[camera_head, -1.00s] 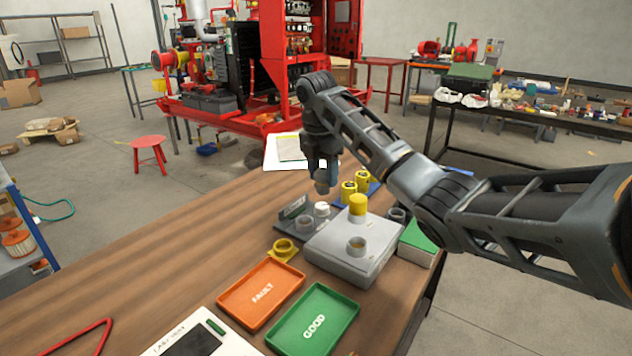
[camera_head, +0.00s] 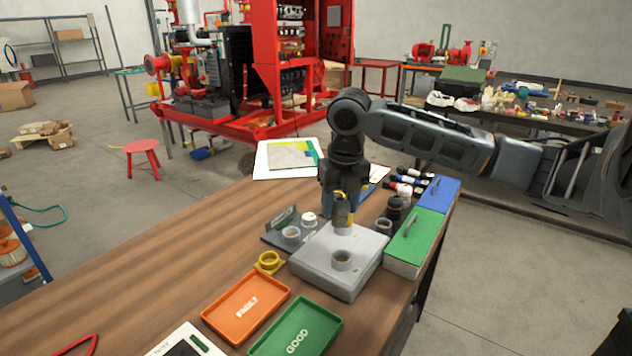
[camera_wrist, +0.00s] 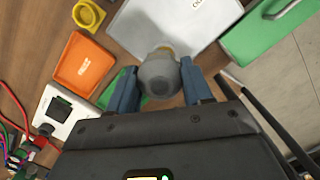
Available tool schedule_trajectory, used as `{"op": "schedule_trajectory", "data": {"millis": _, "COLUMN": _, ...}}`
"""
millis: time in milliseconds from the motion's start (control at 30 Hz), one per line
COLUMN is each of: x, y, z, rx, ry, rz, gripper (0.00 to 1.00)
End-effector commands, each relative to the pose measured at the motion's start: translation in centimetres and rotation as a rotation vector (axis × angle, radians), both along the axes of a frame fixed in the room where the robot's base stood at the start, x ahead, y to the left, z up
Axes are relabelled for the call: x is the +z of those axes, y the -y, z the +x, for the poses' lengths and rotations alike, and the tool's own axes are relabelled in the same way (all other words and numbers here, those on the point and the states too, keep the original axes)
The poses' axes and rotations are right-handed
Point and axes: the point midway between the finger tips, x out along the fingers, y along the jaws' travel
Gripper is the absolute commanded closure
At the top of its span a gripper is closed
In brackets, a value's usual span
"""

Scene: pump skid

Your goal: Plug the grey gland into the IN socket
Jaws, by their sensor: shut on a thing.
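My gripper (camera_head: 342,208) is shut on the grey gland (camera_wrist: 160,75), which shows between the two fingers in the wrist view. In the head view the gland (camera_head: 342,215) is over the back part of the grey box (camera_head: 325,272). Some yellow shows behind and beside the gland, where a yellow plug stood on the box. I cannot tell whether the gland touches it. I cannot read which socket is marked IN.
An orange FAULT tray (camera_head: 247,307) and a green GOOD tray (camera_head: 297,328) lie in front of the box. A yellow ring holder (camera_head: 268,262) and a grey holder (camera_head: 290,236) stand left. A green case (camera_head: 415,240) is close on the right. Bare wood lies left.

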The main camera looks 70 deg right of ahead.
Motion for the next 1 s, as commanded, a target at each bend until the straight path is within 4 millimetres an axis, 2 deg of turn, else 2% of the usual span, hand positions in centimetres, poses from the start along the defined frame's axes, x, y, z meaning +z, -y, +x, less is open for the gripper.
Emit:
{"op": "schedule_trajectory", "data": {"millis": 67, "x": -0.3, "y": -0.5, "z": -1.2, "rx": 0.020, "ry": 0.000, "rz": -0.002, "gripper": 0.87}}
{"op": "schedule_trajectory", "data": {"millis": 200, "x": -0.6, "y": -1.1, "z": -2.0, "rx": 0.037, "ry": 0.000, "rz": -0.002, "gripper": 0.87}}
{"op": "schedule_trajectory", "data": {"millis": 467, "x": -1.7, "y": -1.1, "z": -2.0, "rx": 0.039, "ry": 0.000, "rz": -0.003, "gripper": 0.87}}
{"op": "schedule_trajectory", "data": {"millis": 1000, "x": -6.5, "y": -1.1, "z": -2.0, "rx": 0.039, "ry": 0.001, "rz": -0.002, "gripper": 0.87}}
